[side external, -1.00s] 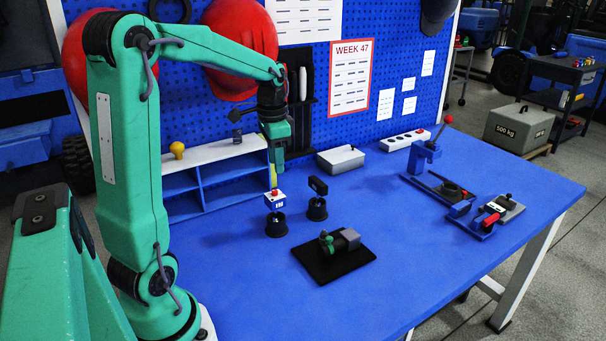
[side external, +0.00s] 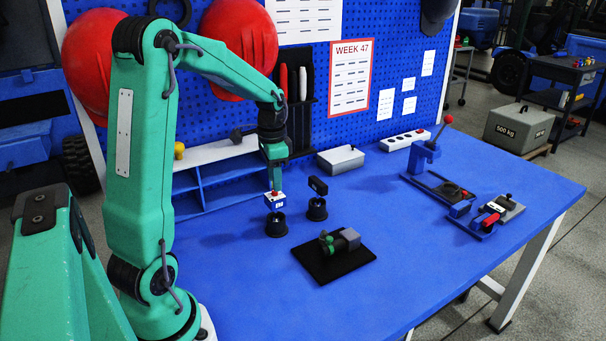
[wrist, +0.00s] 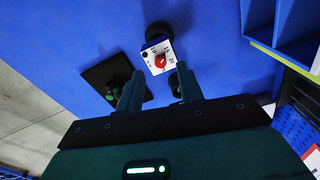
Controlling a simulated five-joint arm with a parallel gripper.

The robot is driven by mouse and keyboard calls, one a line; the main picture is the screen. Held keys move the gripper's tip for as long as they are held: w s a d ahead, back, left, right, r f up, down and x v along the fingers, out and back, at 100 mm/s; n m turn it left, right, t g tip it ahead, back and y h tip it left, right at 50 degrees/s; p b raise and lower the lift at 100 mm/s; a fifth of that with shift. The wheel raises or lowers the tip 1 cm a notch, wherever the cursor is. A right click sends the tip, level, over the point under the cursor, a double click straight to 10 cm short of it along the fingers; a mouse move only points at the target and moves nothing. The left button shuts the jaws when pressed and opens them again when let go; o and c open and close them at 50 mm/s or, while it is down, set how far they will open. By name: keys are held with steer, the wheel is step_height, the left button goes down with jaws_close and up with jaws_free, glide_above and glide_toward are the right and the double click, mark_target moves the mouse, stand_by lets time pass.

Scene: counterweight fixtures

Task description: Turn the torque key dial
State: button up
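The torque key (side external: 275,202) is a small blue and white box standing upright in a round black holder. Its red dial (side external: 275,193) sits on top. In the wrist view the white face shows number marks, with the red dial (wrist: 160,61) at its middle. My gripper (side external: 275,183) points down just above the dial. In the wrist view my gripper (wrist: 160,74) has its two dark green fingers apart, one to each side of the dial in the picture. Nothing is held between them. I cannot tell whether a finger touches the dial.
A second holder with a black-topped piece (side external: 318,186) stands close on the right. A black mat (side external: 325,270) with a green and grey fixture lies in front. Blue shelves (side external: 215,187) and a grey box (side external: 341,160) stand behind. The front right table is clear.

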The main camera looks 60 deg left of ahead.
steer(key=shift+f, duration=1.4)
jaws_close()
steer(key=shift+n, duration=0.7)
steer(key=n, duration=0.5)
steer(key=shift+a, duration=0.1)
steer(key=n, duration=0.7)
